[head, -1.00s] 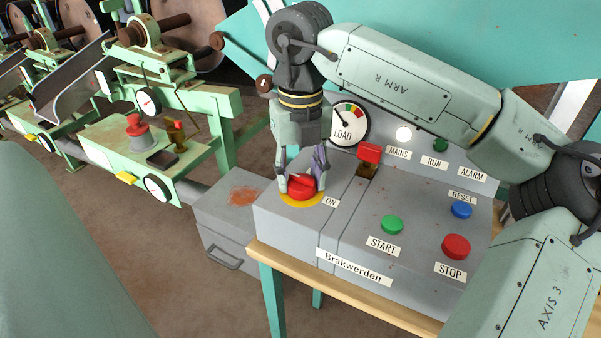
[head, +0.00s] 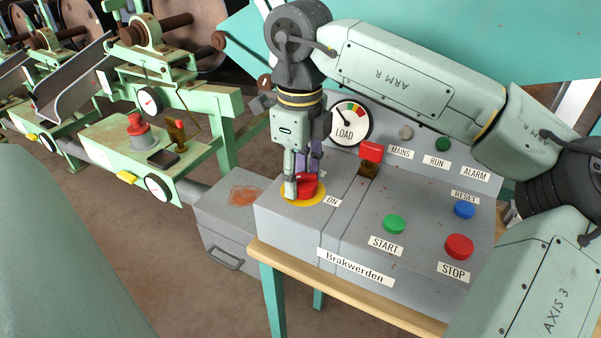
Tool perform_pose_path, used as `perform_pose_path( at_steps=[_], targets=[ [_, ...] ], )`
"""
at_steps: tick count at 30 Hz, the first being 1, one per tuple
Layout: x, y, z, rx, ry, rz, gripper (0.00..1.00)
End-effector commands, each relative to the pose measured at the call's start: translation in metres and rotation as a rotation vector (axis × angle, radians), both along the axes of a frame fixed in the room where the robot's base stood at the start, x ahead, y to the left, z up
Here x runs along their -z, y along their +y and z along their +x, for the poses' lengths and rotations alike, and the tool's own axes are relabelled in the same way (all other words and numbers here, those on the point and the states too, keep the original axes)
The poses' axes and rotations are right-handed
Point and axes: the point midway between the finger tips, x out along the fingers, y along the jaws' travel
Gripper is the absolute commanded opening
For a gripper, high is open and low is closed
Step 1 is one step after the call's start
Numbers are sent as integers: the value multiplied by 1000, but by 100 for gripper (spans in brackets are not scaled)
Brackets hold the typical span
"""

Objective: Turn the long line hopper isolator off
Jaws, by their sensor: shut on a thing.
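A red isolator knob (head: 309,185) sits on a yellow disc (head: 316,200) at the left end of a grey control console (head: 345,235). An ON label (head: 333,202) is to the right of the disc. My gripper (head: 300,187) points down from above and is shut on the red knob, hiding part of it and how its handle is turned. The MAINS lamp (head: 406,132) on the console's back panel looks grey and unlit.
The console also carries a red switch (head: 371,151), a green START button (head: 394,224), a red STOP button (head: 459,246), a blue RESET button (head: 464,209) and a LOAD gauge (head: 348,122). Green machinery (head: 150,150) stands to the left. A grey box (head: 228,215) adjoins the console.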

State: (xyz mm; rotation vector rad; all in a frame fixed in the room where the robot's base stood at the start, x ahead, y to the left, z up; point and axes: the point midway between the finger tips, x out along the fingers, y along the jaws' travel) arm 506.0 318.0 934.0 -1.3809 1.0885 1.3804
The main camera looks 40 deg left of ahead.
Motion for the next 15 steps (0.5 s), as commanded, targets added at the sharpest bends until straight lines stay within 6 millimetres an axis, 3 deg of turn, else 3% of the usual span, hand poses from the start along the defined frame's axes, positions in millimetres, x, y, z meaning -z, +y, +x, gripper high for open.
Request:
perform_pose_path(
  at_steps=[15],
  targets=[
    [-1, -1, -3, -466, 0, 2, 14]
  ],
)
